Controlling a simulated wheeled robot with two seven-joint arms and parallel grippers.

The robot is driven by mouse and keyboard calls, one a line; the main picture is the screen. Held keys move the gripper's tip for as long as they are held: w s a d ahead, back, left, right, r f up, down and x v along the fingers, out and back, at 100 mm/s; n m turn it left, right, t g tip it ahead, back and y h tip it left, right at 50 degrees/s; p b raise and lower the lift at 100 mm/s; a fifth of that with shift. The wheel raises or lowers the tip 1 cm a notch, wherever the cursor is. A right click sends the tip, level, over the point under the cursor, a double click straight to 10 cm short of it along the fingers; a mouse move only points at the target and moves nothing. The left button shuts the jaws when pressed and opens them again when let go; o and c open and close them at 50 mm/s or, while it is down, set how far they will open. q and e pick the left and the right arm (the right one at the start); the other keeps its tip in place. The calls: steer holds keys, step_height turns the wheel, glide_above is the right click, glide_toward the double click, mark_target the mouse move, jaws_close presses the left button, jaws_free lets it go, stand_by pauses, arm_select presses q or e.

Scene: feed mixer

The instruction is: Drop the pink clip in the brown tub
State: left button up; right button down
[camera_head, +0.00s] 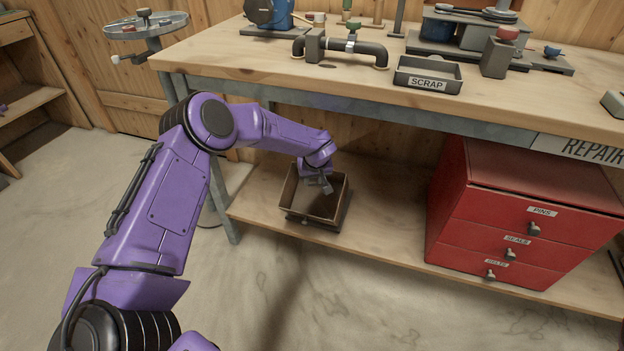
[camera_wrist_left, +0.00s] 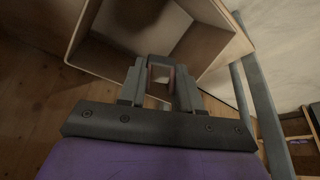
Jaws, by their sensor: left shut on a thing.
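The brown tub (camera_head: 312,217) is an open, square box on the lower shelf under the workbench. My left gripper (camera_head: 320,186) points down at the tub's opening, with its fingertips within the rim's outline in the head view. In the left wrist view, the left gripper (camera_wrist_left: 160,72) has its fingers close together, with the tub (camera_wrist_left: 207,48) just beyond them. A small, dull pinkish piece, the pink clip (camera_wrist_left: 171,80), shows between the fingers, mostly hidden by them. The clip cannot be made out in the head view. My right gripper is not in view.
A red drawer cabinet (camera_head: 488,217) stands on the lower shelf (camera_head: 385,245), right of the tub. The bench top (camera_head: 240,68) overhangs the shelf and holds a scrap tray (camera_head: 428,76) and pipe fittings. A grey bench leg (camera_head: 222,205) stands left of the tub.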

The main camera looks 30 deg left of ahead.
arm_select(q)
steer(key=o, duration=1.1)
steer(key=shift+r, duration=0.1)
steer(key=p+v, duration=0.2)
steer(key=v, duration=0.8)
steer(key=shift+s+r+p, duration=0.15)
steer(key=shift+s+p, duration=0.05)
steer(key=shift+p, duration=0.15)
